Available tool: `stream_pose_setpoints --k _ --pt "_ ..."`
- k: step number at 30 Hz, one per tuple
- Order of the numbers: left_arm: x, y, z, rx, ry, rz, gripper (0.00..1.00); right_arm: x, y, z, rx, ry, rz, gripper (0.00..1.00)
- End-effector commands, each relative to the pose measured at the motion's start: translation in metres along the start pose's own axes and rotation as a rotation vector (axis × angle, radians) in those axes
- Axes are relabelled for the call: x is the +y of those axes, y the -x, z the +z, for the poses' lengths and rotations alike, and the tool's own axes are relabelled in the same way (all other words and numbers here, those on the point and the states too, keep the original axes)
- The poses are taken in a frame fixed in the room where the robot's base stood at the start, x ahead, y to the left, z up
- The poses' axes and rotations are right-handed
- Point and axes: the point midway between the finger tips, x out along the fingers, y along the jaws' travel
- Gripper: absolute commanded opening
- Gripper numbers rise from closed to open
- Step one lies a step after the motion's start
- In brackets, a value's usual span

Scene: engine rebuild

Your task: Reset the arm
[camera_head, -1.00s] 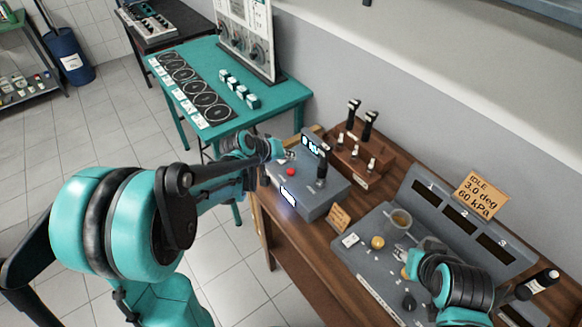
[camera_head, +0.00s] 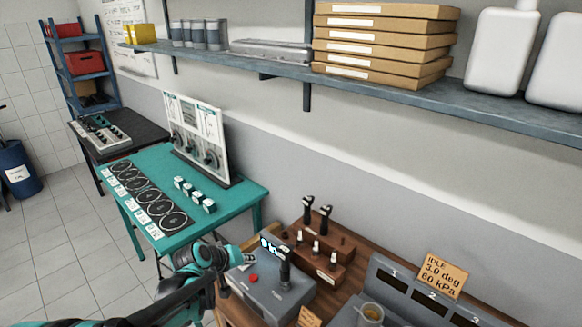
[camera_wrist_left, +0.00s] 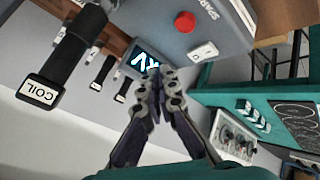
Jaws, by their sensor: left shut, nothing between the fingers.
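My left gripper (camera_head: 250,259) is shut and empty. It hovers at the back left of a grey box with a lit display, a red button and a black-handled lever (camera_head: 285,272). In the left wrist view its fingertips (camera_wrist_left: 160,75) meet in front of the lit display (camera_wrist_left: 143,60). The red button (camera_wrist_left: 185,22) and a black handle labelled COIL (camera_wrist_left: 68,55) also show there. I cannot tell whether the fingers touch the box. My right gripper is out of view.
A wooden rack (camera_head: 325,260) with several black-handled tools stands behind the box. A teal table (camera_head: 232,205) with round dark pads is at left. A loaded shelf (camera_head: 400,88) hangs above.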

Motion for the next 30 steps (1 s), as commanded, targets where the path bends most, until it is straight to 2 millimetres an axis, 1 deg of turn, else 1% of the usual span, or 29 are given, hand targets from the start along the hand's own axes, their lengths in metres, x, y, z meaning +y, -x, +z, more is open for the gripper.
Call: stream_pose_setpoints --k 2,5,8,9,11,15,18,21,25,30 --pt "0.002 0.007 0.008 -0.005 -0.017 -0.013 0.0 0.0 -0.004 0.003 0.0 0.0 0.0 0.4" --pt "0.005 0.025 0.028 -0.014 -0.057 -0.047 0.0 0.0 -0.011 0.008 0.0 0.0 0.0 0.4" --pt "0.006 0.048 0.057 -0.026 -0.116 -0.096 0.0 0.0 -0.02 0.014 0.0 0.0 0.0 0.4" --pt "0.005 0.058 0.069 -0.03 -0.141 -0.117 0.0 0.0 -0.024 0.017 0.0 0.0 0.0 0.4" --pt "0.003 0.072 0.088 -0.035 -0.178 -0.147 0.0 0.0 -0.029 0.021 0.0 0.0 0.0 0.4" --pt "-0.01 0.1 0.132 -0.044 -0.266 -0.219 0.0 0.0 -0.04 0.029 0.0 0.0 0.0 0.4" --pt "-0.022 0.114 0.162 -0.047 -0.325 -0.264 0.0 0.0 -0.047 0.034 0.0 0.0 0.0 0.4" --pt "-0.034 0.124 0.184 -0.048 -0.372 -0.3 0.0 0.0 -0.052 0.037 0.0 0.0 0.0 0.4" --pt "-0.044 0.132 0.201 -0.047 -0.41 -0.33 0.0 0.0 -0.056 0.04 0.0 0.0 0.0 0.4" --pt "-0.048 0.135 0.207 -0.046 -0.425 -0.343 0.0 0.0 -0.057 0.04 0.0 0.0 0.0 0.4"
